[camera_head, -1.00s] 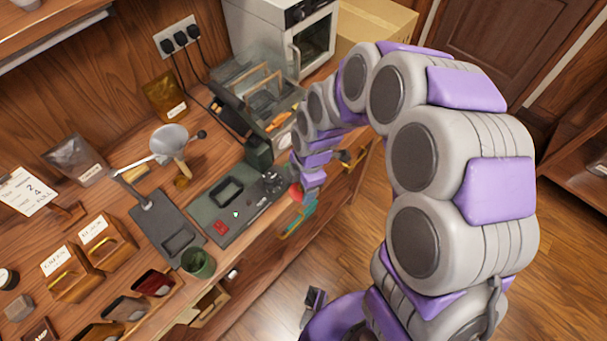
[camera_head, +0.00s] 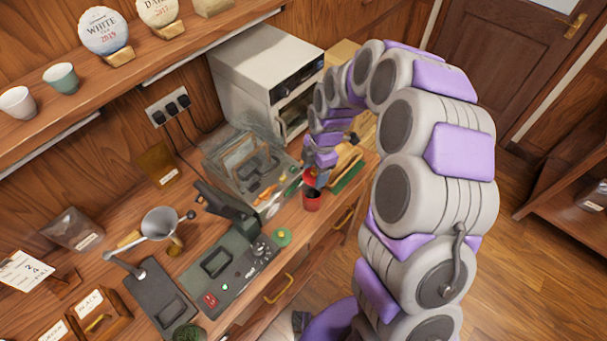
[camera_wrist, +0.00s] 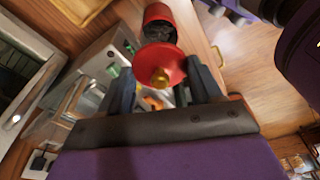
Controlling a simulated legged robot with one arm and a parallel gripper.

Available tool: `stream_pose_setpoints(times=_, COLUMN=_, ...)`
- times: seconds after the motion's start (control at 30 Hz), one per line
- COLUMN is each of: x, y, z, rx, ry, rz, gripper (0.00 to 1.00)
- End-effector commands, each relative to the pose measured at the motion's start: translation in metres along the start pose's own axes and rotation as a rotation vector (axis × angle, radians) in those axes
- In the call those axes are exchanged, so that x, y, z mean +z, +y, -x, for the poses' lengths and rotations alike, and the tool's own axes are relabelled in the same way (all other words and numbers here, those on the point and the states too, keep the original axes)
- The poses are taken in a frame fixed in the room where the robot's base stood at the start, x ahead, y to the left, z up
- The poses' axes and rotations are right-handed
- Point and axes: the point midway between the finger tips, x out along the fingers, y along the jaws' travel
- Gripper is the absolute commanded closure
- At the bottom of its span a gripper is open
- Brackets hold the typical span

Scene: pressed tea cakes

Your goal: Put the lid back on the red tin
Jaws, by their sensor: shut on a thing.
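The red tin (camera_head: 312,202) stands near the counter's front edge, right of the glass-sided case, with its dark open top showing. Its red lid (camera_head: 309,178) is just above it, at my gripper (camera_head: 318,178). In the wrist view, the round lid (camera_wrist: 165,58) with its gold knob (camera_wrist: 160,77) sits between my two dark fingers (camera_wrist: 165,85). My gripper is shut on the lid. The tin (camera_wrist: 158,14) shows beyond the lid there, partly covered by it. The lid looks apart from the tin's rim and off to one side; the exact gap is unclear.
A glass-sided case (camera_head: 232,160) stands close left of the tin. A grey-green control panel (camera_head: 225,285) and a round green object (camera_head: 281,237) lie in front of it. A white oven (camera_head: 245,55) stands behind. A green mat (camera_head: 347,178) lies to the right.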

Motion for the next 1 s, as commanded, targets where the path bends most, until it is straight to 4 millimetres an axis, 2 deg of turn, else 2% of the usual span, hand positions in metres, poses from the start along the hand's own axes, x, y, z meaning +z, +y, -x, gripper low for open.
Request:
stream_pose_setpoints(times=0.27, x=0.002, y=0.000, z=-0.015, rx=-0.005, ry=0.002, rz=-0.001, gripper=0.64)
stream_pose_setpoints(times=0.7, x=0.009, y=0.000, z=-0.053, rx=-0.002, ry=0.002, rz=0.000, gripper=0.64)
stream_pose_setpoints(times=1.0, x=0.009, y=0.001, z=-0.064, rx=-0.001, ry=0.001, rz=0.000, gripper=0.64)
